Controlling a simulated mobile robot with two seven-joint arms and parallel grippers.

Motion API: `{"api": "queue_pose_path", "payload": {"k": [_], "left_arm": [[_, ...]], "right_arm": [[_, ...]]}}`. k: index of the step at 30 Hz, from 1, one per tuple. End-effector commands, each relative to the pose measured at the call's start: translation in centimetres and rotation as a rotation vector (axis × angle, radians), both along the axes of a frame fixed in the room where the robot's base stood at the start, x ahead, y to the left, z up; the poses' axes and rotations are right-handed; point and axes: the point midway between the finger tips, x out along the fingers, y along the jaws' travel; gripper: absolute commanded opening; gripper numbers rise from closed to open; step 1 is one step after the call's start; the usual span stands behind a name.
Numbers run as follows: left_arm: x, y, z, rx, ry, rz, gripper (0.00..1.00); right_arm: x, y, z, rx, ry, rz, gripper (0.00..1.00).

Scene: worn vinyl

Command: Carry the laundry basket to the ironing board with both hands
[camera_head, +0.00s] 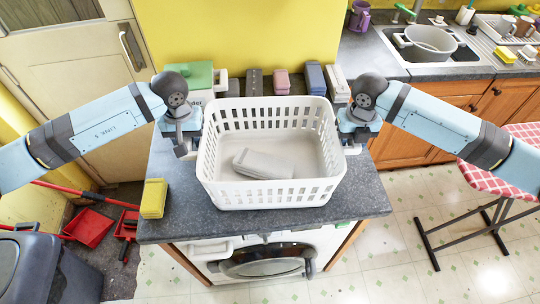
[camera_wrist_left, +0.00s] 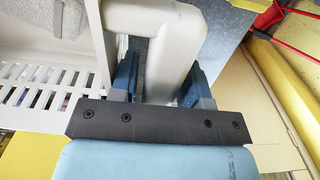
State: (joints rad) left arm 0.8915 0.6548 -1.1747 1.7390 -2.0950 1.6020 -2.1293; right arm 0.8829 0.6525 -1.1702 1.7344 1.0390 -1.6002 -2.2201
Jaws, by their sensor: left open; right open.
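The white slatted laundry basket (camera_head: 275,203) stands upright on the dark grey countertop (camera_head: 185,228), with a folded grey cloth (camera_head: 264,164) inside. My left gripper (camera_head: 185,147) is at the basket's left side. In the left wrist view its open fingers (camera_wrist_left: 161,80) stand on either side of the basket's white side handle (camera_wrist_left: 178,42). My right gripper (camera_head: 354,141) is open at the basket's right side, by the right handle; its fingertips are partly hidden. The ironing board (camera_head: 512,160), with a red checked cover, stands at the right edge.
A yellow block (camera_head: 153,198) lies left of the basket. Several small items line the counter's back. A washing machine (camera_head: 265,258) is below. A sink (camera_head: 430,42) is at back right. A dark bin (camera_head: 45,268) stands at lower left. Floor between counter and ironing board is clear.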

Motion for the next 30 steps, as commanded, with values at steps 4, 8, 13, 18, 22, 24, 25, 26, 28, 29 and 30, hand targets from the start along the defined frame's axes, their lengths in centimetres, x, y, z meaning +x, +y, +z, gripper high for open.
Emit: {"api": "queue_pose_path", "payload": {"k": [4, 8, 13, 18, 22, 24, 25, 26, 28, 29, 30], "left_arm": [[0.0, 0.0, -0.1, 0.0, 0.0, 0.0, 0.43], [0.0, 0.0, -0.1, 0.0, 0.0, 0.0, 0.43], [0.0, 0.0, -0.1, 0.0, 0.0, 0.0, 0.06], [0.0, 0.0, -0.1, 0.0, 0.0, 0.0, 0.0], [0.0, 0.0, 0.0, 0.0, -0.001, 0.0, 0.0], [0.0, 0.0, 0.2, 0.0, -0.001, 0.0, 0.0], [0.0, 0.0, 0.2, 0.0, -0.001, 0.0, 0.0], [0.0, 0.0, 0.4, 0.0, -0.001, 0.0, 0.0], [0.0, 0.0, 0.8, 0.0, -0.001, 0.0, 0.0], [0.0, 0.0, 1.0, 0.0, -0.001, 0.0, 0.0], [0.0, 0.0, 1.3, 0.0, -0.001, 0.0, 0.0]], "right_arm": [[0.0, 0.0, -0.1, 0.0, 0.0, 0.0, 0.43], [0.0, 0.0, -0.1, 0.0, 0.0, 0.001, 0.43], [0.0, 0.0, -0.1, 0.0, 0.0, 0.0, 0.06], [0.0, 0.0, -0.1, 0.0, 0.0, 0.0, 0.0], [0.0, 0.0, 0.0, 0.0, -0.001, 0.0, 0.0], [0.0, 0.0, 0.1, 0.0, -0.001, 0.0, 0.0], [0.0, 0.0, 0.2, 0.0, -0.001, 0.0, 0.0], [0.0, 0.0, 0.3, 0.0, -0.001, 0.0, 0.0], [0.0, 0.0, 0.7, 0.0, -0.001, 0.0, 0.0], [0.0, 0.0, 0.9, 0.0, -0.001, 0.0, 0.0], [0.0, 0.0, 1.3, 0.0, -0.001, 0.0, 0.0]]}}
